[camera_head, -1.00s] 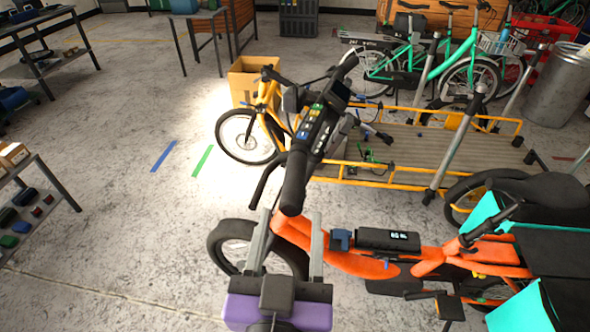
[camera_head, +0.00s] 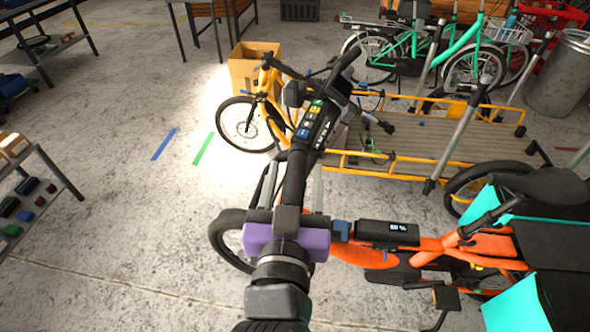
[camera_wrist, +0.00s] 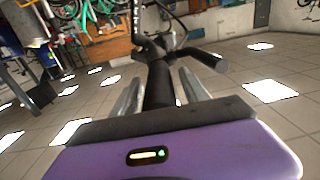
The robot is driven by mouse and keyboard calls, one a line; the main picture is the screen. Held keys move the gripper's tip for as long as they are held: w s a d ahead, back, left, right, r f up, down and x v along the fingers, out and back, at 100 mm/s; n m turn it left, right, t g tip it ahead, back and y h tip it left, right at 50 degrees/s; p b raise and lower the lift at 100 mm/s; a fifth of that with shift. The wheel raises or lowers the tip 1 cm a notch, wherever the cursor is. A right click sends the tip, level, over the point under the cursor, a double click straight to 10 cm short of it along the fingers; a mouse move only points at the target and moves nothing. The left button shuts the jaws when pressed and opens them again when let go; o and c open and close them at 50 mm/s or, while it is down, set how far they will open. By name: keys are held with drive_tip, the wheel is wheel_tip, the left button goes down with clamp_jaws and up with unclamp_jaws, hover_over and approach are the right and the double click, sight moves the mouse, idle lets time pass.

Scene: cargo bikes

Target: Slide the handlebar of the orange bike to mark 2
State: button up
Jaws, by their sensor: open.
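The orange bike (camera_head: 345,254) stands sideways, its front wheel partly hidden behind my arm. Its black handlebar (camera_head: 296,170) runs from the near grip up to the far right. A dark strip with coloured marks (camera_head: 316,125) lies along its middle; I cannot read the numbers clearly. My gripper (camera_head: 294,185) is open, its purple body near the grip's lower end and its two grey fingers on either side of the bar. In the wrist view the black bar (camera_wrist: 158,88) stands between the fingers, with visible gaps; I cannot tell whether either touches.
A yellow cargo bike (camera_head: 400,160) with a long flat bed stands just behind. A cardboard box (camera_head: 254,70) is beyond it. Teal bags (camera_head: 510,300) sit at the orange bike's rear. Blue tape (camera_head: 164,143) and green tape (camera_head: 203,148) mark open floor at left.

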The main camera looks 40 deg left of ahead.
drive_tip(key=shift+w+a, duration=0.1)
drive_tip(key=shift+w, duration=0.05)
drive_tip(key=shift+c, duration=0.4)
clamp_jaws()
drive_tip(key=shift+f, duration=0.1)
idle(0.9)
